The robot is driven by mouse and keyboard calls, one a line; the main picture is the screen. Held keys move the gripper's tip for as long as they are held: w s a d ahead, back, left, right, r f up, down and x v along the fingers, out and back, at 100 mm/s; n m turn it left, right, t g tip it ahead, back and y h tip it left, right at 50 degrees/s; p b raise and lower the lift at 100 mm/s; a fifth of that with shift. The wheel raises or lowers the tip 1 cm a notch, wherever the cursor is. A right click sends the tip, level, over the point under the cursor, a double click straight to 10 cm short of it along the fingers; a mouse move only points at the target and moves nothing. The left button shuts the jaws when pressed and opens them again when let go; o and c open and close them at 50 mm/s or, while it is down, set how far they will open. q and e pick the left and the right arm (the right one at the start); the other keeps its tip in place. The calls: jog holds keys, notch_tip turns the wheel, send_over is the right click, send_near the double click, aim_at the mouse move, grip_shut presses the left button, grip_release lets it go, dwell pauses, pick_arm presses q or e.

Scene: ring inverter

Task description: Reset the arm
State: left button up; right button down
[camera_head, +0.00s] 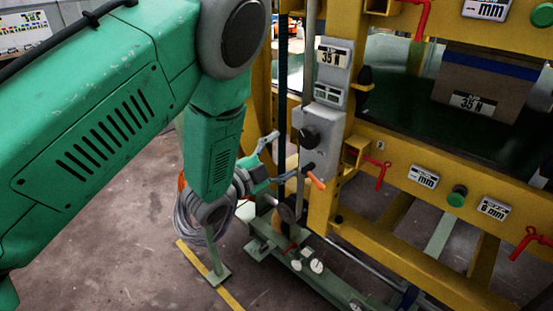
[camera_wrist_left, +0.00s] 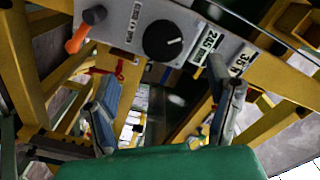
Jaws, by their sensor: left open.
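My left arm, green, reaches in from the left in the head view. Its gripper (camera_head: 281,160) is open beside a grey control box (camera_head: 323,120) on a yellow frame. In the left wrist view the two fingers (camera_wrist_left: 168,82) are spread wide with nothing between them. The box's black knob (camera_wrist_left: 163,40) and orange-handled lever (camera_wrist_left: 78,35) show beyond the fingers. In the head view the black knob (camera_head: 308,137) is just right of the gripper, and the orange handle (camera_head: 316,180) is at lower right. I cannot tell whether a finger touches the lever. My right gripper is not in view.
The yellow frame (camera_head: 400,160) with red clamps, labels and a green knob (camera_head: 457,196) fills the right side. A coiled grey cable (camera_head: 200,222) hangs on a green stand below my arm. Bare concrete floor (camera_head: 110,240) lies at lower left.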

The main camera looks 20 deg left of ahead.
pick_arm(q)
jog(key=shift+v, duration=1)
